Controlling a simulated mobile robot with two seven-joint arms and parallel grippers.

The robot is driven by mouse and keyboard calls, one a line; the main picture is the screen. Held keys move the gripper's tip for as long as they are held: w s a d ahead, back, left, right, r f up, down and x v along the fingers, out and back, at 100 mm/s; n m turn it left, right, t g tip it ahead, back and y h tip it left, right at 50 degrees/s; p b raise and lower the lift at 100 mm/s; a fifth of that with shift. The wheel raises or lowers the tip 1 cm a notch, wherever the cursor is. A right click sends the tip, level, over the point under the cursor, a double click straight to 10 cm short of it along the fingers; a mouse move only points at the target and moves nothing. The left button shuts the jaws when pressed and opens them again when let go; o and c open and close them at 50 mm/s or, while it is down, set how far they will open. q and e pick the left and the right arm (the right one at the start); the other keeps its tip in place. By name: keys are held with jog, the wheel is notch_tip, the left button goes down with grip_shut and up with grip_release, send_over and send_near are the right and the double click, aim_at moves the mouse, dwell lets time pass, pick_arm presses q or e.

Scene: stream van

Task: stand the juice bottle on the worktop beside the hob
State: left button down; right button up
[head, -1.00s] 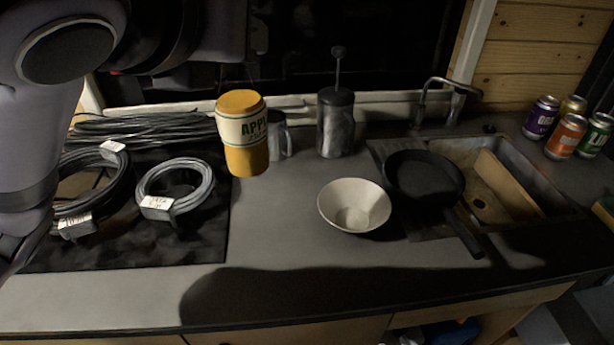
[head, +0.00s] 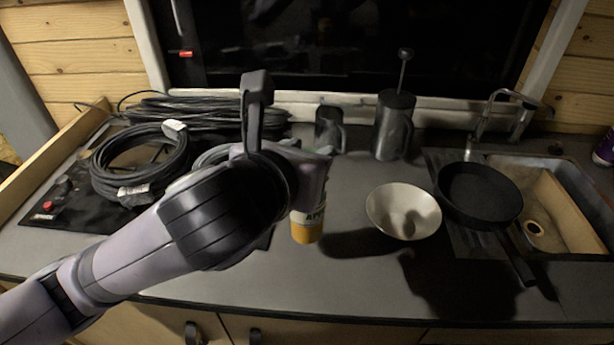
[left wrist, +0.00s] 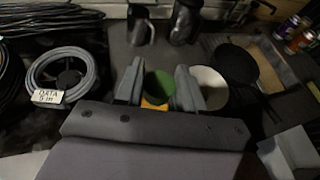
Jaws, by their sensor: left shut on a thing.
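The juice bottle (head: 307,230), yellow with a pale label, is upright just right of the hob (head: 62,205), a black panel at the left of the worktop (head: 345,275). My left gripper (head: 308,180) is shut on it and hides its upper part in the head view. In the left wrist view the bottle's green round face (left wrist: 158,84) sits between the two fingers, with yellow below it. I cannot tell whether its base touches the worktop.
Coiled cables (head: 130,165) lie on the hob. A mug (head: 329,128) and a dark press (head: 393,125) stand behind. A white bowl (head: 380,222), a black pan (head: 480,192) and the sink (head: 560,205) are to the right. The worktop in front of the bowl is clear.

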aim_at(305, 230)
pick_arm(q)
jog(key=shift+f, duration=2.1)
jog(key=c, duration=0.7)
grip_release()
jog(key=shift+f, duration=0.15)
